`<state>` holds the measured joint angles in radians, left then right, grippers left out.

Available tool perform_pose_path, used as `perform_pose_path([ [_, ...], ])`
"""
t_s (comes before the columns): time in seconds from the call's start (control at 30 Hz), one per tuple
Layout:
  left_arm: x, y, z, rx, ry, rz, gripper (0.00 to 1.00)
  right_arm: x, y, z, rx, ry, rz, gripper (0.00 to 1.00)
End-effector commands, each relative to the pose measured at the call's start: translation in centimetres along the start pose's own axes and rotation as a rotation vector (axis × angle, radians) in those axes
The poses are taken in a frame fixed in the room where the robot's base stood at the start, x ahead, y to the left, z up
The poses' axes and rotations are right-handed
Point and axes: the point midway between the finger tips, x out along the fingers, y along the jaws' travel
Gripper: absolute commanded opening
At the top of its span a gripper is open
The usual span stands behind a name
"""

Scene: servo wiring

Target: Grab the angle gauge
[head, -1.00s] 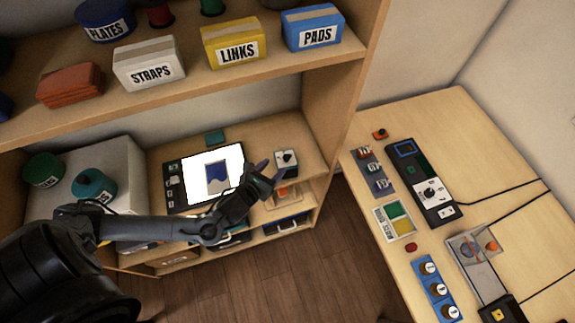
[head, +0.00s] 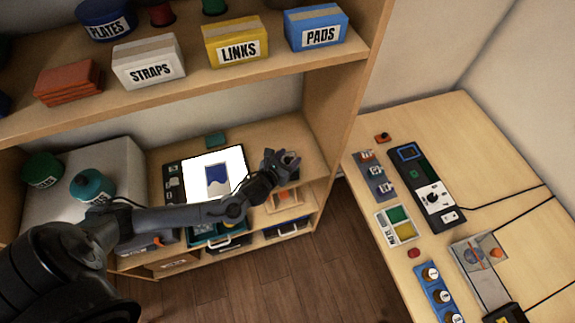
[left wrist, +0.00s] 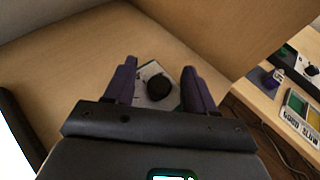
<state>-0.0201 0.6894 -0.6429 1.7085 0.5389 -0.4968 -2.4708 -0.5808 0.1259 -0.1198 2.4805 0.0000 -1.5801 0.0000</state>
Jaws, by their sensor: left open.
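A small pale block with a round black knob on top, which looks like the angle gauge (left wrist: 157,87), lies on the wooden shelf top. In the left wrist view it shows between my two purple fingers. My left gripper (head: 282,157) is open and is over the block at the right end of the shelf top in the head view, hiding most of it there. The fingers show on either side of the block; I cannot tell whether they touch it. My right gripper is not in view.
A lit screen panel (head: 229,164) lies left of the gripper. The shelf unit's upright side panel (head: 335,100) stands close on the right. An upper shelf with labelled boxes (head: 236,43) overhangs behind. A separate workbench (head: 440,135) with devices is farther right.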

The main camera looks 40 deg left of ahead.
Motion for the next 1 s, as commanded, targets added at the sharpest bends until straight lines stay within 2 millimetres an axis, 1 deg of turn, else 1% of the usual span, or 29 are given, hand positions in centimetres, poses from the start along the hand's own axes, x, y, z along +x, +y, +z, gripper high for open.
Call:
perform_pose_path([
  [0.17,-0.01,0.0,0.01,0.0,0.0,0.0,0.55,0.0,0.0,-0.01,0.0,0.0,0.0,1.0],
  [0.5,-0.04,0.0,0.01,0.0,0.0,0.0,0.03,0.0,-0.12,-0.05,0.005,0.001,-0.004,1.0],
  [0.53,-0.04,0.0,0.01,0.0,0.0,0.0,0.0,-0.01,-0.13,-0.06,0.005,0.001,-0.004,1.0],
  [0.83,-0.08,0.01,0.16,0.0,-0.001,0.0,0.0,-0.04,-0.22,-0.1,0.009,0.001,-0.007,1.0],
  [1.0,-0.38,0.01,0.94,0.0,-0.002,0.0,0.0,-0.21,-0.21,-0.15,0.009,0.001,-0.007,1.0],
])
